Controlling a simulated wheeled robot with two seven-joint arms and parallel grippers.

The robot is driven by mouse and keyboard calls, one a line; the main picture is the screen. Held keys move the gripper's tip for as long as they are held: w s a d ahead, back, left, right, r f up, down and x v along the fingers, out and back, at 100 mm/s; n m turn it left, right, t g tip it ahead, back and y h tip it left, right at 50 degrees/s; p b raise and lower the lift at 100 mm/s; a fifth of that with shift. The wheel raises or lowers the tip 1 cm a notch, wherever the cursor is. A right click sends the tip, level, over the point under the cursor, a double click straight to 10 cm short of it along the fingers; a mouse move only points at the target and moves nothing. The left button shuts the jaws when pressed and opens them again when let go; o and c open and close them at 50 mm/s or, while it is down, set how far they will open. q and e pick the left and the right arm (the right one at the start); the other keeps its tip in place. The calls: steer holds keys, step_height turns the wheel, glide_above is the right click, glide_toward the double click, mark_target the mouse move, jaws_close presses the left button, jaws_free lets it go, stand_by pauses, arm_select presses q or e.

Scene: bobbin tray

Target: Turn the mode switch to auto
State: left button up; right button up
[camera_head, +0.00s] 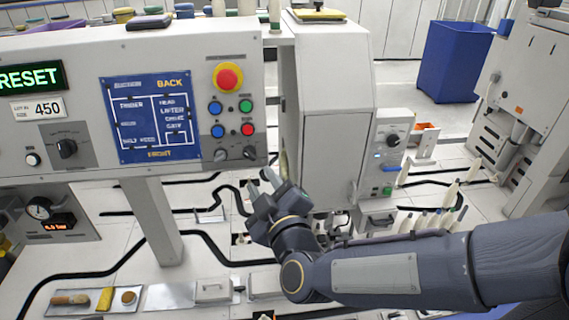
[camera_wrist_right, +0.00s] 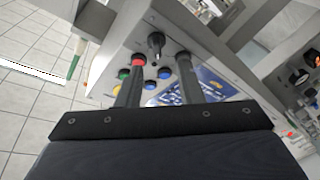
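Two dark rotary switches sit at the lower edge of the control panel (camera_head: 190,75), a left one (camera_head: 220,155) and a right one (camera_head: 249,153). No legible label tells which is the mode switch. My right gripper (camera_head: 258,181) is just below and to the right of the right switch, apart from it. In the right wrist view my right gripper (camera_wrist_right: 160,57) has its fingers spread, with a black switch knob (camera_wrist_right: 156,42) showing between and beyond the tips. Nothing is held. My left gripper is not in view.
Above the switches are coloured buttons and a red emergency stop (camera_head: 228,77). A blue diagram plate (camera_head: 150,115) and another knob (camera_head: 67,148) are further left. A white cabinet (camera_head: 330,110) stands close right of my gripper. A blue bin (camera_head: 459,60) is at the back.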

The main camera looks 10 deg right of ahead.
mark_target(251, 158)
steer(key=x, duration=0.7)
steer(key=shift+w+r+p, duration=0.2)
steer(key=shift+w+p, duration=0.1)
steer(key=shift+w, duration=0.1)
jaws_close()
